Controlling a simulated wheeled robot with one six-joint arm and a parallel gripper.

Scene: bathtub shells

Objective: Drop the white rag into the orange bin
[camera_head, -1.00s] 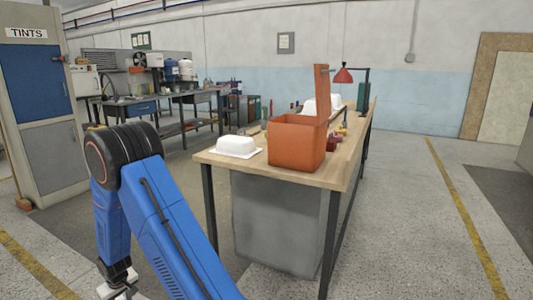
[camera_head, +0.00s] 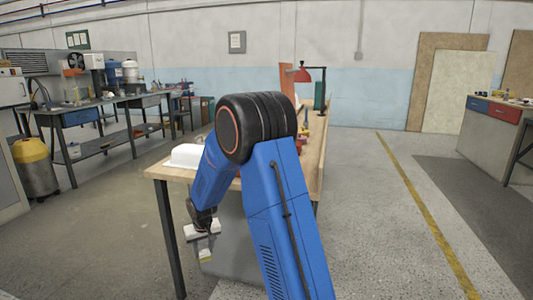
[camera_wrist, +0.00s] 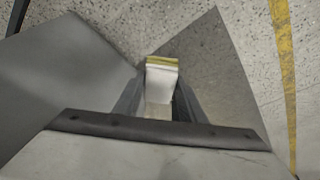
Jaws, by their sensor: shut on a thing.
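My gripper (camera_head: 204,246) hangs low in front of the workbench, below the tabletop level. It is shut on a small white folded thing with a yellow edge, which I take for the white rag (camera_head: 205,256). In the wrist view the rag (camera_wrist: 162,78) sticks out between the two fingers of my gripper (camera_wrist: 159,106), with the floor beyond. The orange bin stands on the workbench with its lid (camera_head: 287,80) raised. My arm hides nearly all of the bin's body in the head view, and its opening does not show.
The wooden workbench (camera_head: 165,172) carries a white moulded shell (camera_head: 185,156) at its near left and a red lamp (camera_head: 302,76) further back. The floor right of the bench is clear.

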